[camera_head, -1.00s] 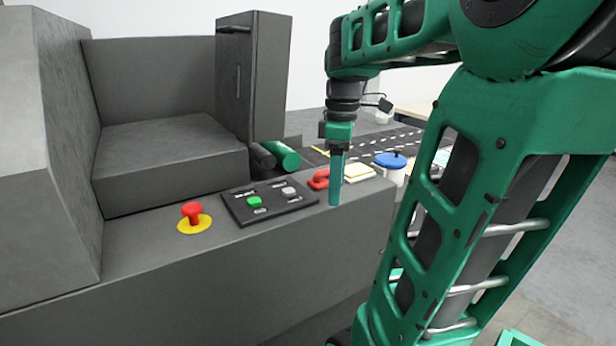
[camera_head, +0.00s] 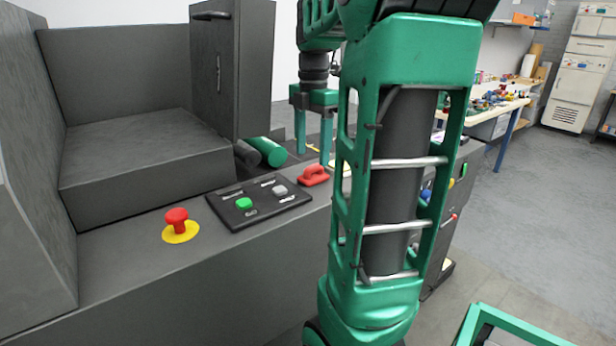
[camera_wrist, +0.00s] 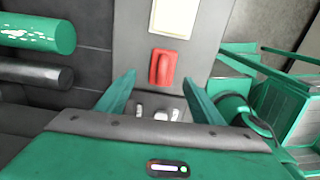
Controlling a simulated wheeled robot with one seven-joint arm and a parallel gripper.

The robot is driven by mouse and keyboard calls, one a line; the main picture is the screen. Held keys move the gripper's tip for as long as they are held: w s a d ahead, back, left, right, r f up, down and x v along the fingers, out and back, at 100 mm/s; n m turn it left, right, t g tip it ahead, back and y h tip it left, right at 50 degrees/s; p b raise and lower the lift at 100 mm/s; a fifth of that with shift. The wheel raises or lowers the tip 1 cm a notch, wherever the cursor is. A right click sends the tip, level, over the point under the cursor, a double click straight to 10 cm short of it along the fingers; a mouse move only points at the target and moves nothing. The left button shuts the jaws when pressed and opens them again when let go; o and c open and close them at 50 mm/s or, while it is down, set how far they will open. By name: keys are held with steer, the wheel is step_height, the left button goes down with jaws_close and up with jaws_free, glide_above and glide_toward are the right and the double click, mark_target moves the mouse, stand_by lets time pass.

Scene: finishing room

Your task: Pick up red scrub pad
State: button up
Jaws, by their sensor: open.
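The red scrub pad (camera_head: 314,175) is a small red block with a raised handle. It rests on the grey machine ledge, to the right of the black button panel. In the wrist view the pad (camera_wrist: 162,68) lies just beyond and between the spread fingertips. My gripper (camera_head: 313,159) points down over the ledge, its two teal fingers apart with nothing between them. In the wrist view my gripper (camera_wrist: 160,82) is also open, and the pad appears whole and untouched.
A black panel (camera_head: 235,212) with a green and a grey button sits left of the pad. A red emergency button (camera_head: 177,220) stands further left. Green and dark rollers (camera_head: 268,152) lie behind. A pale yellow pad (camera_wrist: 173,18) lies beyond the red one.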

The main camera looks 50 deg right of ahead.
mark_target(313, 165)
steer(key=shift+s+f, duration=0.2)
steer(key=shift+f, duration=2.65)
steer(key=c, duration=1.2)
